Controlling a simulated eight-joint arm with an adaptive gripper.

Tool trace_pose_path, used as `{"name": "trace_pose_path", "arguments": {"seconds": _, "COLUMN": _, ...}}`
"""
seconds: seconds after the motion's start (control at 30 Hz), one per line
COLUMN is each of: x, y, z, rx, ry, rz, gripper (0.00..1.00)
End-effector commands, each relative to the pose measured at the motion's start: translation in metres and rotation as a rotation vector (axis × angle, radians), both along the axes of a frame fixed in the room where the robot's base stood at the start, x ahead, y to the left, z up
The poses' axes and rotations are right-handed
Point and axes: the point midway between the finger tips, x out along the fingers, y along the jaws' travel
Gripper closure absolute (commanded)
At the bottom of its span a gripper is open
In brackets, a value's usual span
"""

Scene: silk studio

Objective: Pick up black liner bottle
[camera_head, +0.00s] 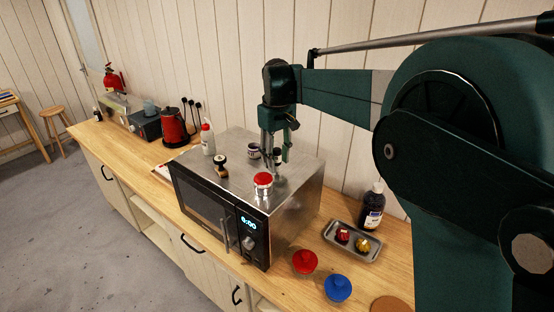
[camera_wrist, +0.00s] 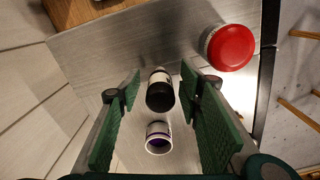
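The black liner bottle, as I take it, is a small dark bottle with a white label (camera_wrist: 160,92). It stands on the microwave top and shows between my fingers in the wrist view. In the head view a dark bottle (camera_head: 277,154) shows partly hidden behind my fingers. My gripper (camera_wrist: 160,86) is open, with one green-padded finger on each side of the bottle and visible gaps to it. In the head view my gripper (camera_head: 276,160) points down over the microwave top. A white jar with a purple inside (camera_wrist: 158,138) stands close beside the bottle.
The microwave (camera_head: 240,150) also carries a red-lidded jar (camera_head: 263,182), a stamp-like item (camera_head: 220,166) and a white bottle with red cap (camera_head: 208,140). On the counter stand a tray (camera_head: 335,245), a dark bottle (camera_head: 372,208), a red button (camera_head: 305,261) and a blue one (camera_head: 338,288).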

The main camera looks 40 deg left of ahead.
Motion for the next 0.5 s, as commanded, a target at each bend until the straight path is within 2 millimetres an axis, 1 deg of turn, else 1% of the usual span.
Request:
{"name": "trace_pose_path", "arguments": {"seconds": 0.23, "x": 0.0, "y": -0.0001, "z": 0.0002, "rx": 0.0, "ry": 0.0, "rz": 0.0, "gripper": 0.64}}
{"name": "trace_pose_path", "arguments": {"seconds": 0.43, "x": 0.0, "y": -0.0001, "z": 0.0002, "rx": 0.0, "ry": 0.0, "rz": 0.0, "gripper": 0.9}}
{"name": "trace_pose_path", "arguments": {"seconds": 0.47, "x": 0.0, "y": -0.0001, "z": 0.0002, "rx": 0.0, "ry": 0.0, "rz": 0.0, "gripper": 0.94}}
{"name": "trace_pose_path", "arguments": {"seconds": 0.5, "x": 0.0, "y": -0.0001, "z": 0.0002, "rx": 0.0, "ry": 0.0, "rz": 0.0, "gripper": 0.94}}
